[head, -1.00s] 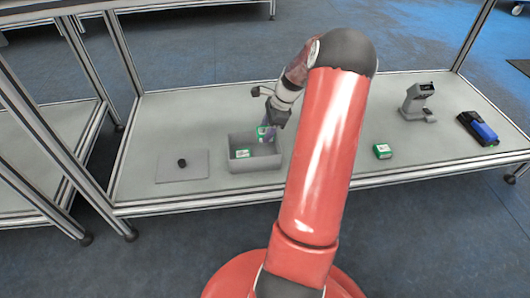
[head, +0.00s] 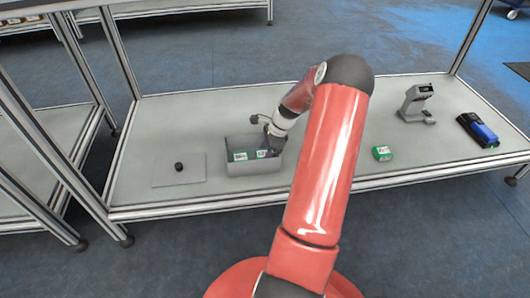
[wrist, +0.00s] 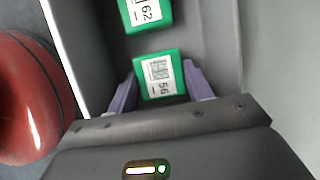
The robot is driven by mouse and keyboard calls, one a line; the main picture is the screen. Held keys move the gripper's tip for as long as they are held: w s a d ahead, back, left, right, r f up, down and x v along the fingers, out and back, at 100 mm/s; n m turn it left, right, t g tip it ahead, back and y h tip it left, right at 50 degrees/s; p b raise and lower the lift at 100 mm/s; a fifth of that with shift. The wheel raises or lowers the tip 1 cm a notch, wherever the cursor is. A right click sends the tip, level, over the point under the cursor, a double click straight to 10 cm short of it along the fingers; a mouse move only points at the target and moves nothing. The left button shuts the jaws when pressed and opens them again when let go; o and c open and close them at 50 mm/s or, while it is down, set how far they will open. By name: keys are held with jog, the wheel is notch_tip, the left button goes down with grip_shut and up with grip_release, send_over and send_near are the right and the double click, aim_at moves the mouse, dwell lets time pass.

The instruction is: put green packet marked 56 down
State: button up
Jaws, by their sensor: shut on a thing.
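The green packet marked 56 (wrist: 159,76) has a white barcode label and sits between the two purple fingers of my gripper (wrist: 160,90) in the wrist view. My gripper is shut on it, inside the grey bin. In the head view the packet (head: 262,155) is low in the bin (head: 255,168), at its right side, with my gripper (head: 272,150) reaching in from above. I cannot tell whether the packet touches the bin floor. A second green packet, marked 62 (wrist: 147,12), lies beside it in the bin and shows in the head view (head: 240,156).
A third green packet (head: 382,153) lies on the table right of my arm. A grey scanner stand (head: 416,104) and a black-and-blue device (head: 478,130) stand further right. A flat grey plate with a black knob (head: 179,167) lies left of the bin.

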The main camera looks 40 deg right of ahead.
jog(key=o, duration=1.1)
jog(key=shift+f, duration=0.15)
jog(key=shift+c, duration=0.2)
jog(key=p+v, duration=0.3)
jog(key=v, duration=0.9)
jog(key=w+a+r+n+h, duration=0.1)
jog(key=a+r+n+h, duration=0.1)
jog(key=a+r+n, duration=0.6)
jog(key=s+a+r+n+h, duration=0.1)
jog(key=s+a+r+n, duration=0.1)
jog(key=a+r, duration=0.35)
jog(key=s+a+r+n+h, duration=0.1)
jog(key=s+a+r+n, duration=0.15)
jog(key=a, duration=0.55)
jog(key=s+a+r+n+t, duration=0.1)
jog(key=s+a+r+n, duration=0.1)
jog(key=s+a+n, duration=0.4)
jog(key=s+a+r+n+t, duration=0.2)
jog(key=s+a+r+n, duration=0.1)
jog(key=s+a+n, duration=0.3)
jog(key=shift+s+a, duration=0.35)
jog(key=shift+s, duration=0.75)
